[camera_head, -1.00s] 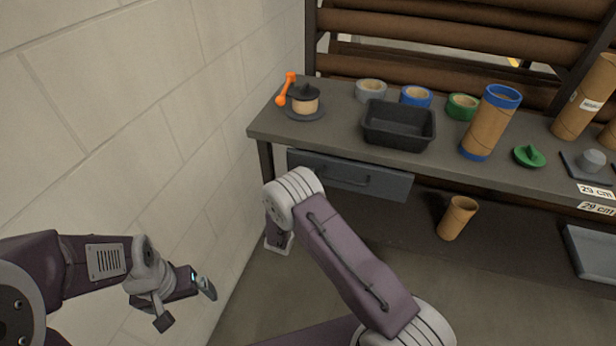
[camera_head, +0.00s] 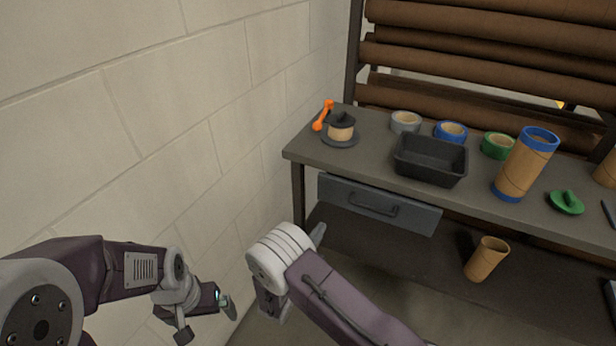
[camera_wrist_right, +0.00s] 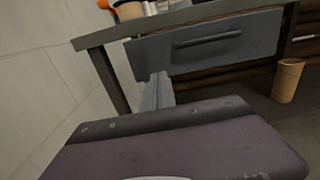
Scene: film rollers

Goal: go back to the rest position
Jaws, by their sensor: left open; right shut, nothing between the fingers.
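My left gripper (camera_head: 207,321) is at the lower left in the head view, open and empty, in front of the pale block wall. My right gripper (camera_head: 318,236) is mostly hidden behind my own wrist, in front of the bench below the drawer. In the right wrist view its fingers (camera_wrist_right: 157,92) are together with nothing between them, and the drawer (camera_wrist_right: 205,42) is behind them. The drawer (camera_head: 378,203) also shows in the head view, under the bench top.
The bench (camera_head: 300,150) carries an orange-handled tape dispenser (camera_head: 340,130), a black tray (camera_head: 430,161), tape rolls, a blue-ended cardboard tube (camera_head: 525,164) and a green cap (camera_head: 566,202). A short tube (camera_head: 486,259) stands below. The wall (camera_head: 130,150) is close on the left.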

